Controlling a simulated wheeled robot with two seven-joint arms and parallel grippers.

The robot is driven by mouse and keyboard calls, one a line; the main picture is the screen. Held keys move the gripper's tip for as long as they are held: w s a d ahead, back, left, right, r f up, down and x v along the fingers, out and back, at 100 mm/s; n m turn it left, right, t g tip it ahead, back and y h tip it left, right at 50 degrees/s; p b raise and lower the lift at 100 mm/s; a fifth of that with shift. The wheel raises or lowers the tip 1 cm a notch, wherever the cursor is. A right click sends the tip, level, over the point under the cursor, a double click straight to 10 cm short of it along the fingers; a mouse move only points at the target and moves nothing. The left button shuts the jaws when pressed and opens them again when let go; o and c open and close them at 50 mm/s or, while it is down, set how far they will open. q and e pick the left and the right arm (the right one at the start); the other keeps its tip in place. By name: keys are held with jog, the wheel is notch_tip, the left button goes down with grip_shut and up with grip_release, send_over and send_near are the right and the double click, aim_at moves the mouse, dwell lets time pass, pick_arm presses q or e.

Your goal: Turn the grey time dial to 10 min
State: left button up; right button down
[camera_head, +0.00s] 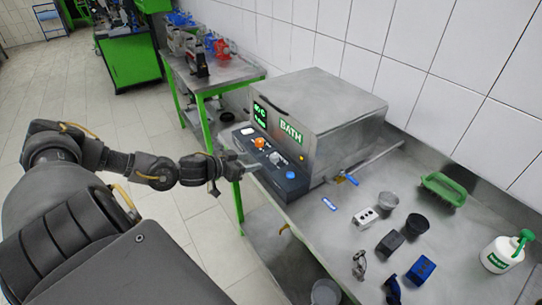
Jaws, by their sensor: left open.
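The bath (318,110) is a steel box with a green BATH sign and a small green-lit display (260,112), whose digits are too small to read surely. On its dark control panel (262,160) sit an orange knob (259,142), a grey dial (275,158) and a blue knob (290,175). The grey dial's pointer setting is too small to read. My left gripper (250,166) is open at the panel's left front edge, just left of the grey dial; I cannot tell whether it touches anything. My right gripper is out of view.
A green-legged table (215,75) stands behind.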

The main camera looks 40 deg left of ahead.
aim_at(271, 158)
pick_arm(q)
jog(key=p+x, duration=0.2)
jog(key=x, duration=0.8)
jog(key=shift+r+p, duration=0.1)
jog(key=shift+p, duration=0.2)
jog(key=shift+w+f, duration=0.25)
jog(key=shift+w, duration=0.15)
jog(key=c, duration=1)
